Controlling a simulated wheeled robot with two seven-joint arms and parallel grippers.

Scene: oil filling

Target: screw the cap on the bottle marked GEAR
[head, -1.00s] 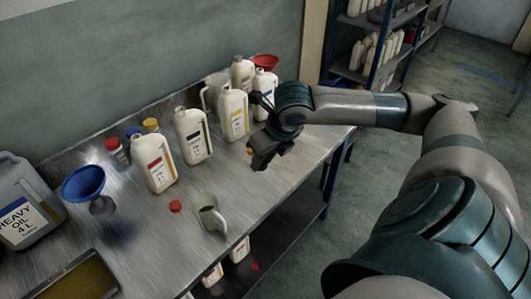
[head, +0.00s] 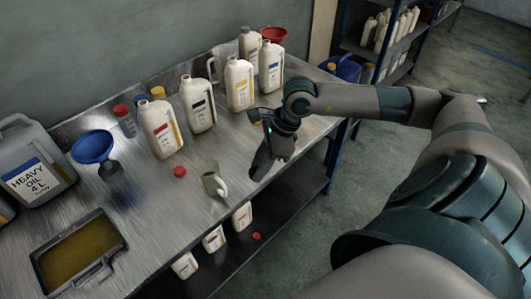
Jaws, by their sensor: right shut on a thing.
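Several cream bottles stand along the back: one with a red label (head: 162,130), one with a black label (head: 198,105), one with a yellow label (head: 240,85) and one with a blue label (head: 271,68). The label words are too small to read, so I cannot tell which says GEAR. A red cap (head: 180,171) lies on the table in front of the red-label bottle. My right gripper (head: 262,168) points down near the table's front edge, right of the mug, apart from the bottles. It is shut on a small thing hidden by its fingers. My left gripper is out of view.
A grey-green mug (head: 212,181) stands near the front edge. A red funnel (head: 273,34) is at the back. More bottles (head: 213,238) stand on the lower shelf.

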